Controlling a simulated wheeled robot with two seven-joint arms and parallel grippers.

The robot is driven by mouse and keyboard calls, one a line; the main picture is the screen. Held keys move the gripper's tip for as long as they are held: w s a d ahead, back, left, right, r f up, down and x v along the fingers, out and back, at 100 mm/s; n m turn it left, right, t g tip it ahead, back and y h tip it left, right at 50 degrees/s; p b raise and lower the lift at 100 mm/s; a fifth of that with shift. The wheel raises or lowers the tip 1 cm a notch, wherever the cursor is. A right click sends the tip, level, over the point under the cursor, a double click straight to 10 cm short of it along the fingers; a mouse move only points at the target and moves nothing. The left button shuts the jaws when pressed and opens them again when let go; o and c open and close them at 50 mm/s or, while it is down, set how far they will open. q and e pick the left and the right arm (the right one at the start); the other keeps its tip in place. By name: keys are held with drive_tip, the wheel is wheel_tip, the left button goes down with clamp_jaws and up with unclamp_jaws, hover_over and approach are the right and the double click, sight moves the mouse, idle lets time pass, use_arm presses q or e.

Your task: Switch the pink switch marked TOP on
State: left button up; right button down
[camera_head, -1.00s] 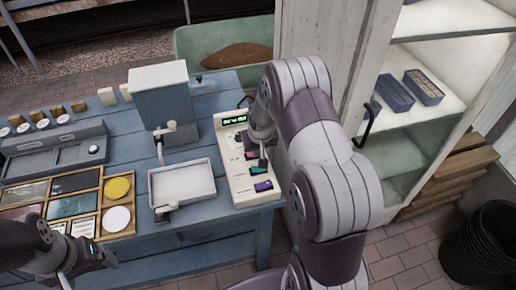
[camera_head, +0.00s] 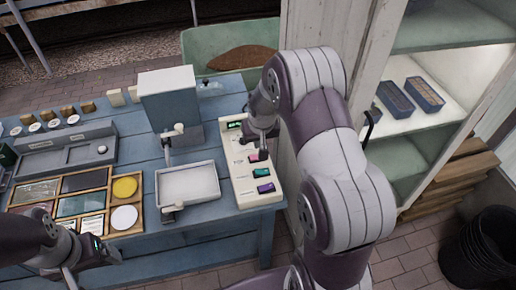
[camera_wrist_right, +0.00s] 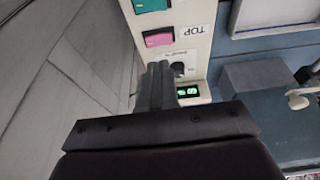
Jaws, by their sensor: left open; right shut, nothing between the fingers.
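The pale control panel (camera_head: 241,178) lies on the blue table's right end. It carries the pink switch (camera_head: 255,157), partly hidden by my right gripper in the head view, and teal and purple switches in front of it. My right gripper (camera_wrist_right: 158,66) is shut and empty, over the panel near the knob and pink switch; contact is unclear. My left gripper (camera_head: 112,256) is open at the table's front left.
A green lit display (camera_wrist_right: 187,92) is at the panel's far end. A white tray (camera_head: 188,184) and a grey-blue box device (camera_head: 170,100) stand left of the panel. A wooden sample case (camera_head: 138,213) lies further left. A white cabinet (camera_head: 320,25) stands close on the right.

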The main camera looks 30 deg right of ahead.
use_arm(q)
drive_tip(key=f+b, duration=0.2)
drive_tip(key=f, duration=0.1)
drive_tip(key=f+b, duration=0.1)
drive_tip(key=b, duration=0.1)
drive_tip(key=shift+w+d+f, duration=0.1)
drive_tip(key=shift+w+f, duration=0.05)
drive_tip(key=shift+w, duration=0.1)
use_arm(e)
wheel_tip(320, 180, up, 6)
drive_tip(key=shift+s+d+r, duration=0.15)
drive_tip(key=shift+s+d, duration=0.25)
drive_tip(key=shift+s, duration=0.05)
drive_tip(key=x, duration=0.4)
drive_tip(key=p+x, duration=0.1)
drive_tip(key=x, duration=0.3)
drive_tip(key=s+x, duration=0.1)
drive_tip(key=x, duration=0.4)
drive_tip(key=shift+a, duration=0.1)
drive_tip(key=shift+f, duration=0.6)
use_arm(q)
drive_tip(key=shift+r, duration=0.6)
